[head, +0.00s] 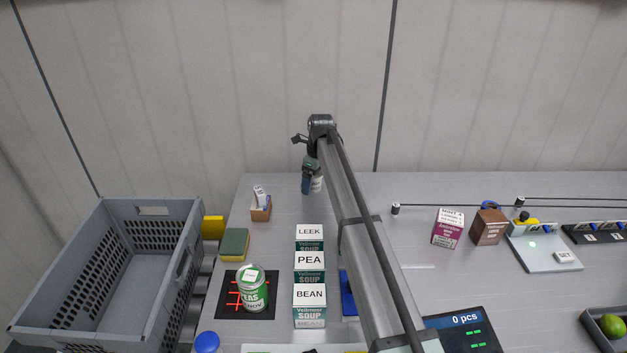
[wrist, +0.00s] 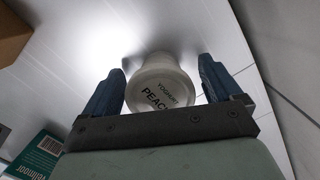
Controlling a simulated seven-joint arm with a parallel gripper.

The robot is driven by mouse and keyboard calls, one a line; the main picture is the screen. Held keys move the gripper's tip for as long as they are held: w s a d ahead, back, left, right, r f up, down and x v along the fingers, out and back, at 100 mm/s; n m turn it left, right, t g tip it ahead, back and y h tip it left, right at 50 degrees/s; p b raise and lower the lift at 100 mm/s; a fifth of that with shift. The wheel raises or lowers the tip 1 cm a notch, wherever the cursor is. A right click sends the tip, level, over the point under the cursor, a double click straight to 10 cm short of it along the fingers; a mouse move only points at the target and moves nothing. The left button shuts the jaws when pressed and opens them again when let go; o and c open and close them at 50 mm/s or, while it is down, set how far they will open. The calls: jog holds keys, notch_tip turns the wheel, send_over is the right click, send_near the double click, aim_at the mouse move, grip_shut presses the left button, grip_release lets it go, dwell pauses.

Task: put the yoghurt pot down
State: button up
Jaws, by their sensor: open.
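The yoghurt pot (wrist: 158,88) is white, with "YOGHURT PEACH" lettered on the end facing the wrist camera. It sits between the two blue fingers of my gripper (wrist: 161,66), which is open with a gap on each side of the pot. In the head view the pot (head: 317,185) shows as a small pale piece at the far side of the grey table (head: 370,190), beside and partly hidden by my gripper (head: 308,178). The pot appears to rest on the table; its base is hidden.
A small brown box (head: 261,212) stands left of my gripper. Soup cartons (head: 309,262) form a row nearer, beside a can (head: 252,290) on a black mat. A grey crate (head: 150,211) is at left.

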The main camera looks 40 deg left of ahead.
jog(key=r, duration=0.4)
jog(key=d+r, duration=0.1)
jog(key=r, duration=0.7)
jog(key=shift+w+d+r, duration=0.1)
jog(key=shift+w+d, duration=0.1)
